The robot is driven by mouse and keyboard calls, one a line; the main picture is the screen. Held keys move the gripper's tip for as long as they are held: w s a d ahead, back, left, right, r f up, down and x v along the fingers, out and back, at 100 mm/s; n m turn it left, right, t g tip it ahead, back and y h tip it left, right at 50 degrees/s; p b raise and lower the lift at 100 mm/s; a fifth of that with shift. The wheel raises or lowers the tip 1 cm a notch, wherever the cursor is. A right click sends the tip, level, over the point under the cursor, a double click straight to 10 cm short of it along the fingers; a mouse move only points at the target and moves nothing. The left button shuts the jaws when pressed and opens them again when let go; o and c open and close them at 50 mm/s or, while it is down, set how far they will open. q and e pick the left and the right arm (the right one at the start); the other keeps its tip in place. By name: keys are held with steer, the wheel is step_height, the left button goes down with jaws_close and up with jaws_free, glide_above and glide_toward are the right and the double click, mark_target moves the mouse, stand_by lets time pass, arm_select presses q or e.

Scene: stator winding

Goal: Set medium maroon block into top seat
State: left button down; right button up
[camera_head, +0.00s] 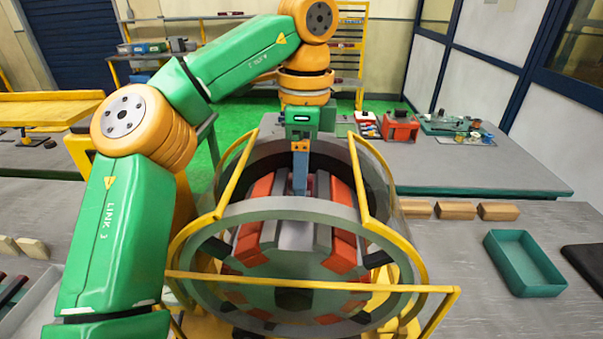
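The large ring-shaped stator (288,208) stands in the middle, with orange-red blocks (345,235) and grey segments around its inside. My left gripper (300,188) points straight down into the top of the ring, between the upper red blocks. Its fingers are seen edge-on, so I cannot tell how far apart they are. A small dark maroon patch (322,184) shows beside the fingertips, partly hidden; I cannot tell whether it is the medium maroon block or whether it is held. Several dark maroon bars (12,288) lie at the lower left edge. My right gripper is not in view.
Yellow guard rails (310,286) surround the stator. On the right bench are wooden blocks (455,210), an open teal tray (524,264) and a black mat (588,266). Cream blocks (32,247) lie on the left bench. A red device (400,127) stands on the back table.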

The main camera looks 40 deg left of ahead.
arm_select(q)
steer(key=shift+f, duration=0.15)
jaws_free()
steer(key=shift+s, duration=0.1)
step_height(320, 180, up, 6)
steer(key=p, duration=0.3)
steer(key=shift+p, duration=0.4)
steer(key=shift+d+f+b, duration=0.1)
steer(key=shift+f+b, duration=0.05)
steer(key=shift+b, duration=0.4)
steer(key=shift+d+r, duration=0.1)
steer(key=shift+r, duration=0.6)
